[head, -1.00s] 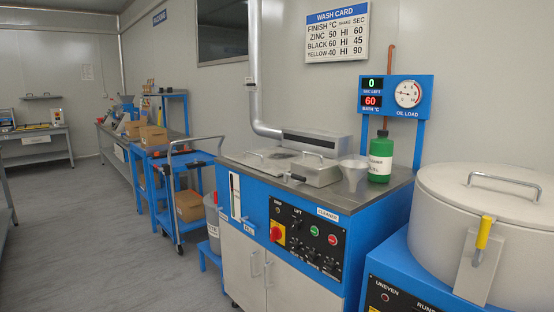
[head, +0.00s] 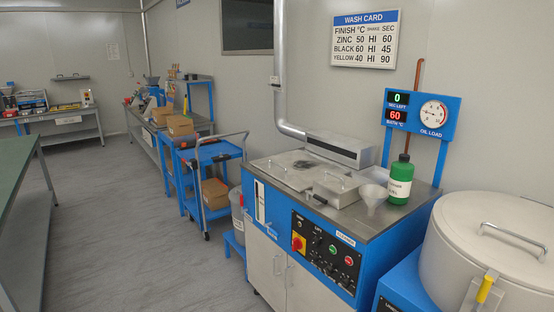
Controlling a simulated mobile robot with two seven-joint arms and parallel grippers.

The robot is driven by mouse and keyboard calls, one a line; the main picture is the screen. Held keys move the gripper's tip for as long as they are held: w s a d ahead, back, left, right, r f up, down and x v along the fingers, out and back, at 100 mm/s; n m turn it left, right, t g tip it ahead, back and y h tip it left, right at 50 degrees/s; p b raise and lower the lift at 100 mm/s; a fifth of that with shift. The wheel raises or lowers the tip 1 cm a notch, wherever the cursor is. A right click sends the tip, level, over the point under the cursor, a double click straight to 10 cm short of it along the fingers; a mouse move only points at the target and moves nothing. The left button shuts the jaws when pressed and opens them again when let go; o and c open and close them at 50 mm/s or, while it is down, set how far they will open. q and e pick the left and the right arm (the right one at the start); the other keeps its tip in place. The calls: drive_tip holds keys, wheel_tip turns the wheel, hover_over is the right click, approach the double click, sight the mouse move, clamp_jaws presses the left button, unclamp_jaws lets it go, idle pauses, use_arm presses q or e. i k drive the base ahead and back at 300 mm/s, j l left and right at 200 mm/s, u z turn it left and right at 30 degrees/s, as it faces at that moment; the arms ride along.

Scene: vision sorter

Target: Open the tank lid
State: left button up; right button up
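The cleaner cabinet (head: 265,225), blue with pale doors, stands right of centre with a steel top. On its top is a flat tank lid (head: 292,170), which looks shut, with a small handle on it. A raised pale box-like cover (head: 338,190) with its own handle sits just to the right of it. Which of the two is the task's tank lid is not certain. At the lower right, a large round drum has a pale lid (head: 490,215) with a bar handle and a yellow-handled latch (head: 486,288); this lid is also shut. Neither of my grippers is in view.
A funnel (head: 373,198) and a green bottle (head: 399,182) stand on the cabinet's right side. A blue cart (head: 215,152) with boxes and a grey bin (head: 238,212) stand left of the cabinet. A green-topped table (head: 18,185) edges in at left. Open floor lies between.

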sight(298, 169)
drive_tip(key=i+j, duration=0.6)
drive_tip(key=j, duration=0.15)
drive_tip(key=i+j, duration=0.65)
drive_tip(key=j, duration=0.15)
